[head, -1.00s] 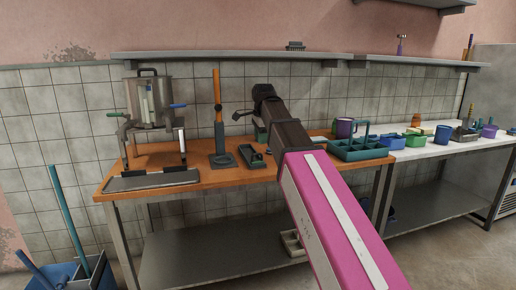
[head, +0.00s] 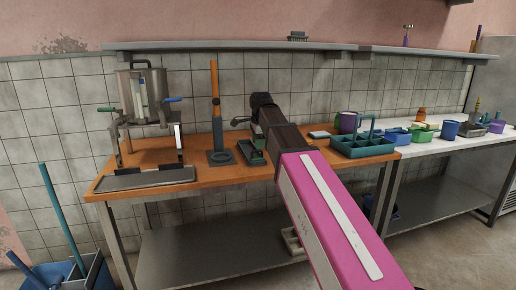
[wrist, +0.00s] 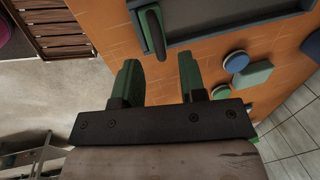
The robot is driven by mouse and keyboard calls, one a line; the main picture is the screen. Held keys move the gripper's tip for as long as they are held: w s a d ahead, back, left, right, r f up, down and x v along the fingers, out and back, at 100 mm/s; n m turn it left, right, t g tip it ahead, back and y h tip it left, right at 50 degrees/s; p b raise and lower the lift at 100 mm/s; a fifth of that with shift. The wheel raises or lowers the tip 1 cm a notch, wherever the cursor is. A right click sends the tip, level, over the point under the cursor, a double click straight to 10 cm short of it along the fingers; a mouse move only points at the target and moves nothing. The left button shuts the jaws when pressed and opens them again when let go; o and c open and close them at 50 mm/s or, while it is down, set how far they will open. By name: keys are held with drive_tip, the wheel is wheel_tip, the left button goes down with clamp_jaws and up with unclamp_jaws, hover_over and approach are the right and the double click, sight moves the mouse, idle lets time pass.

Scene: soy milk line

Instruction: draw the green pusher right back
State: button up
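The orange bench top (head: 205,178) carries a pot press (head: 146,92), an upright orange-handled tool (head: 214,85) and a teal caddy (head: 362,151). A wall shelf (head: 230,45) runs above. In the wrist view a blue disc (wrist: 236,61) and green block (wrist: 253,75) lie on the wood.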

drive_tip(key=shift+w+f, duration=0.2)
drive_tip(key=shift+f, duration=1.15)
clamp_jaws()
drive_tip(key=w+a, duration=0.2)
drive_tip(key=w, duration=0.5)
drive_tip(key=w+a, duration=0.2)
drive_tip(key=w, duration=0.5)
drive_tip(key=w+a, duration=0.2)
drive_tip(key=w, duration=0.5)
drive_tip(key=shift+w+a+r, duration=0.1)
unclamp_jaws()
wheel_tip(320, 180, up, 10)
drive_tip(key=s, duration=0.2)
drive_tip(key=shift+d+r, duration=0.25)
